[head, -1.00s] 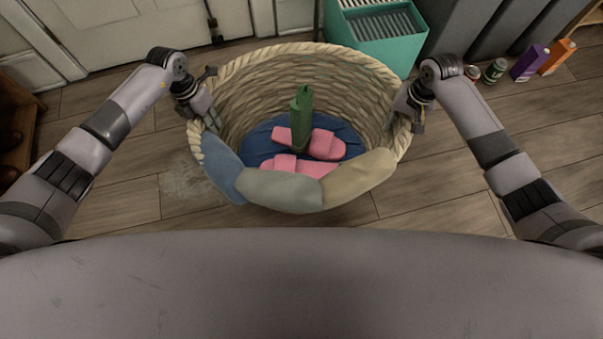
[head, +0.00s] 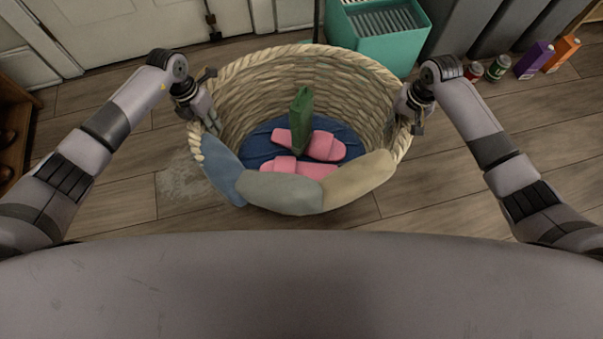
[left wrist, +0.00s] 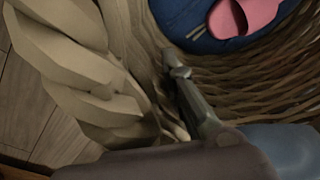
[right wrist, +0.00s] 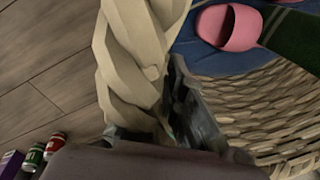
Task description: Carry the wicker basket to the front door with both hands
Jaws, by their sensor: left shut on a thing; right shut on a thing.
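The round wicker basket (head: 300,68) hangs between my two arms in the head view, its braided rim facing up. Blue, grey-green and beige pads (head: 280,192) cover the rim nearest me. My left gripper (head: 209,122) is shut on the rim at the left. My right gripper (head: 404,119) is shut on the rim at the right. The braid also shows between the fingers in the left wrist view (left wrist: 75,60) and the right wrist view (right wrist: 135,65). A white door (head: 120,22) stands at the back left.
A teal crate (head: 378,45) stands just behind the basket at the right. Cans (head: 497,68), a purple carton (head: 534,60) and an orange carton (head: 561,53) stand at the far right. A brown shelf with shoes (head: 12,130) is at the left edge.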

